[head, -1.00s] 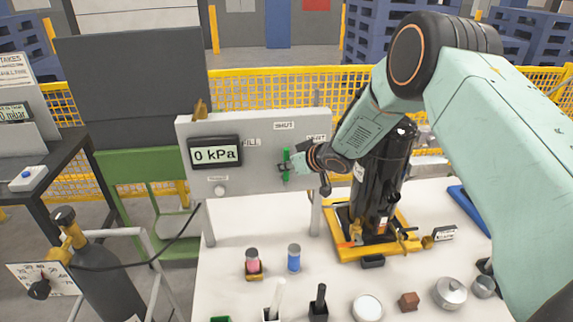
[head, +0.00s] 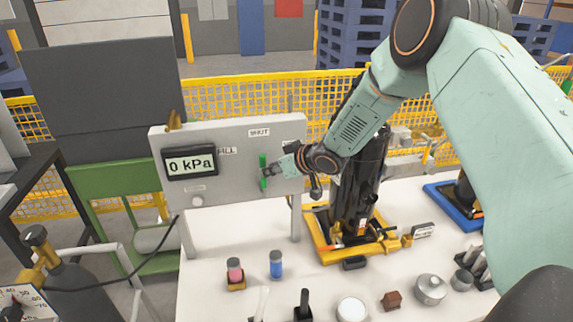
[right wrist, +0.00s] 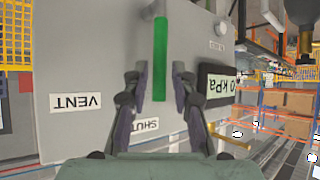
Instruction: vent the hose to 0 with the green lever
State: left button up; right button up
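The green lever (head: 263,172) stands upright on the grey panel (head: 228,188), below the SHUT label (head: 259,132). The panel's display (head: 190,163) reads 0 kPa. My right gripper (head: 269,170) is at the lever. In the right wrist view, which is upside down, the lever (right wrist: 160,60) shows between the two fingers of my right gripper (right wrist: 160,75). The fingers are apart, with a gap on each side of the lever. The VENT label (right wrist: 75,103) shows there too; my arm hides it in the head view. My left gripper is not in view.
Below the panel, a white table holds a red-capped jar (head: 235,270), a blue jar (head: 276,264), a metal pot (head: 430,289) and other small items. A black cylinder (head: 352,195) stands in a yellow tray right of the panel. A gas bottle (head: 75,290) stands at lower left.

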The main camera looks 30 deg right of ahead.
jog(key=v, duration=0.7)
jog(key=shift+s, duration=0.15)
jog(key=shift+r, duration=0.2)
jog(key=s+a+f+m+g, duration=0.15)
jog(key=s+a+f, duration=0.25)
jog(key=s+f, duration=0.45)
jog(key=s+a+f+m+g, duration=0.1)
jog(key=s+a+f+g, duration=0.25)
jog(key=s+f, duration=0.5)
jog(key=s+f+m+g+h, duration=0.1)
jog(key=s+f+g+h, duration=0.3)
jog(key=s, duration=0.9)
jog(key=s+f+m+g, duration=0.15)
jog(key=s+f, duration=0.45)
jog(key=s, duration=0.7)
notch_tip(320, 180, down, 20)
jog(key=b, duration=2.1)
jog(key=shift+a+n, duration=0.35)
jog(key=shift+n, duration=0.05)
